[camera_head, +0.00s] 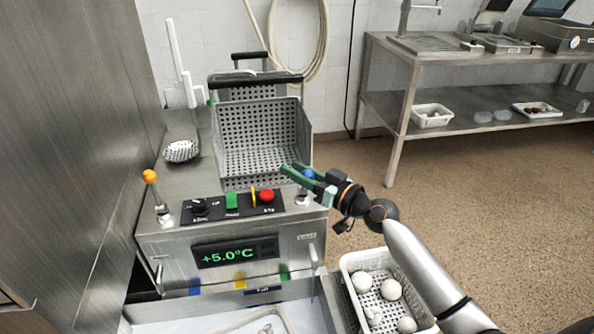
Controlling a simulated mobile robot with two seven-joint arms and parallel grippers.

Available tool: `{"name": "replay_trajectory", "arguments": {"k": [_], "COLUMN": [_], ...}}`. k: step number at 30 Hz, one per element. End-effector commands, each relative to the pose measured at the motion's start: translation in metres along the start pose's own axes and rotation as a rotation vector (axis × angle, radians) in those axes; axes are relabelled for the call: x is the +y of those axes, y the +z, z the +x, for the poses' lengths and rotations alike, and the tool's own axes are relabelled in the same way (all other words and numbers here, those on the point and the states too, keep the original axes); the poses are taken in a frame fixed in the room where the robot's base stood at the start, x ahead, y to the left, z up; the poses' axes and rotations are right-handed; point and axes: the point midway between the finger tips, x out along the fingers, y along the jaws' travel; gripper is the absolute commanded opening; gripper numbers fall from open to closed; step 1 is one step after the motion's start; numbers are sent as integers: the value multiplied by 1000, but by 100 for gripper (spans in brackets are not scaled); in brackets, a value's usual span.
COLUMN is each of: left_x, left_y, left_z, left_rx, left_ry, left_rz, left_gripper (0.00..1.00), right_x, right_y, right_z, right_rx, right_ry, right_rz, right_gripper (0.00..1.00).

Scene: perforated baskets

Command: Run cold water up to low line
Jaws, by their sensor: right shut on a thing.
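A steel machine (150,243) stands in front of me with a green display (234,252) reading +5.0°C. A lever with a blue knob (308,173) stands at its right front corner. My right gripper (298,172) has its green fingers around this knob and is shut on it. A lever with an orange knob (149,176) stands upright at the left front corner. Below the display are a blue mark (194,290), a yellow mark (240,281) and a green mark (284,272). I cannot make out running water or a water level. My left gripper is not in view.
A perforated basket (262,140) sits on the machine, with another behind it. A panel (216,206) has a green button and a red knob (267,195). A white perforated crate (350,292) with pale round items is below my right arm. A steel table (400,60) stands at right.

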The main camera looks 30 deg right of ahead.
Motion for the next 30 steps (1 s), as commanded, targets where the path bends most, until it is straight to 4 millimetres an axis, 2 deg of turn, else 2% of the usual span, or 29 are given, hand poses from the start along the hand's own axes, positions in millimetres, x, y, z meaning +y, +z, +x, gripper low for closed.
{"name": "replay_trajectory", "arguments": {"k": [13,20,25,30], "left_x": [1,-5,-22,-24], "left_y": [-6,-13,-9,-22], "left_z": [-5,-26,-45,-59], "left_rx": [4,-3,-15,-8], "left_ry": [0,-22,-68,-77], "left_rz": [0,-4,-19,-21], "left_gripper": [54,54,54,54], "right_x": [0,4,9,15], "right_y": [-3,-12,-15,-15], "right_z": [1,7,14,22], "right_rx": [-14,-87,-171,-260], "right_ry": [3,21,41,62], "right_rz": [9,64,132,203], "right_gripper": [0,0,0,0]}}
